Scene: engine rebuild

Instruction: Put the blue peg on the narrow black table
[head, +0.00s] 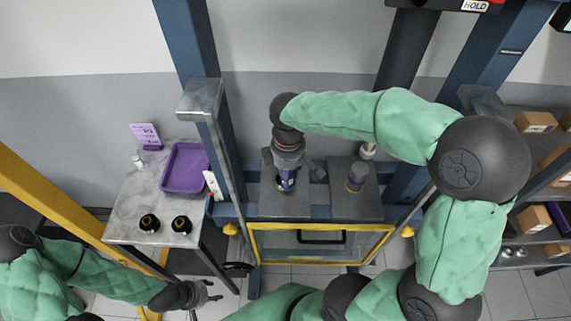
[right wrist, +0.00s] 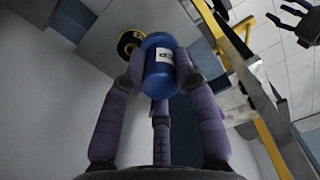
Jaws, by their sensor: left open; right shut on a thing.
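The blue peg (right wrist: 160,65) is a short blue cylinder with a white label, gripped between the purple-grey fingers of my right gripper (right wrist: 158,75). In the head view the peg (head: 286,185) shows below the right gripper (head: 286,172), over the left grey block of the blue press frame. I cannot tell the gap beneath it. My left gripper (head: 212,293) is open and empty at the lower left, past the front of the marble-topped table; it also shows at the top right of the right wrist view. I cannot clearly pick out a narrow black table.
A marble-topped table (head: 128,213) at left carries a purple tray (head: 184,168) and two black round parts (head: 181,224). A yellow-framed door (head: 320,244) is below. Shelves with boxes (head: 535,122) stand at right.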

